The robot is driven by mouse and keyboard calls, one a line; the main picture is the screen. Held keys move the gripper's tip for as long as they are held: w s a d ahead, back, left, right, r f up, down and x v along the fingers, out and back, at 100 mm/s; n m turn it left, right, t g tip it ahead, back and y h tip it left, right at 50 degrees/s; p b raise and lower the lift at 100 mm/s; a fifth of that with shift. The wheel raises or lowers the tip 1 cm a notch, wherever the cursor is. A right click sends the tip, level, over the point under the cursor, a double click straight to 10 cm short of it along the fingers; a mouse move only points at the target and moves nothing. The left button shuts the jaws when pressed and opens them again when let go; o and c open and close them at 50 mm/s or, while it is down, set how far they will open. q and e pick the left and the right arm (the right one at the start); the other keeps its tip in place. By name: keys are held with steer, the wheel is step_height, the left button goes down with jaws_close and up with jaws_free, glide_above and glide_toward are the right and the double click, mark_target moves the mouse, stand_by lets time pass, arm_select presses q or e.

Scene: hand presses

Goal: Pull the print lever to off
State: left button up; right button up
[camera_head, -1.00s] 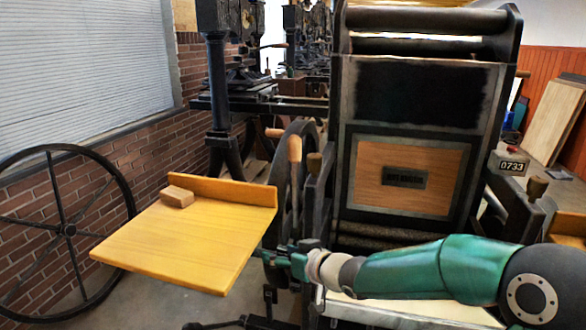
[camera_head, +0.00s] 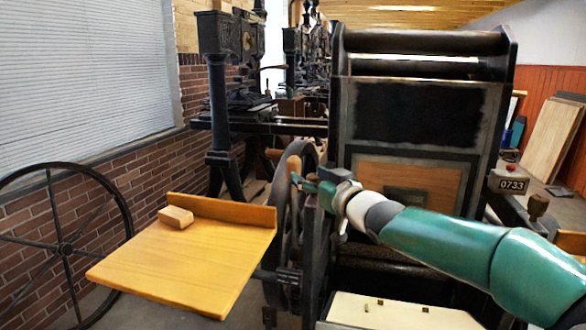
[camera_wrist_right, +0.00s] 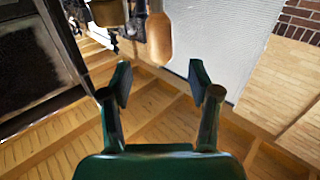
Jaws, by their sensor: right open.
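The print lever appears to be the upright wooden handle (camera_head: 294,162) beside the press's dark flywheel in the head view. My right gripper (camera_head: 302,181) is just in front of and below its top, overlapping it in the picture. In the right wrist view my right gripper (camera_wrist_right: 160,85) is open and empty. A wooden handle (camera_wrist_right: 159,38) hangs above the gap between the fingertips, apart from them. A second wooden handle (camera_wrist_right: 108,12) shows at the upper left. Which of the two is the lever I cannot tell for sure. My left gripper is out of view.
The press frame (camera_head: 338,110) stands right of the handle. A yellow wooden board (camera_head: 180,260) with a small wooden block (camera_head: 176,217) sits to the left. A spoked wheel (camera_head: 65,248) stands at the far left.

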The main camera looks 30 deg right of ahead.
mark_target(297, 169)
steer(key=w, duration=0.5)
steer(key=w+p, duration=0.1)
steer(key=w, duration=0.1)
steer(key=shift+w+d, duration=0.3)
steer(key=shift+w, duration=0.1)
steer(key=shift+c, duration=0.2)
jaws_close()
steer(key=shift+a, duration=0.1)
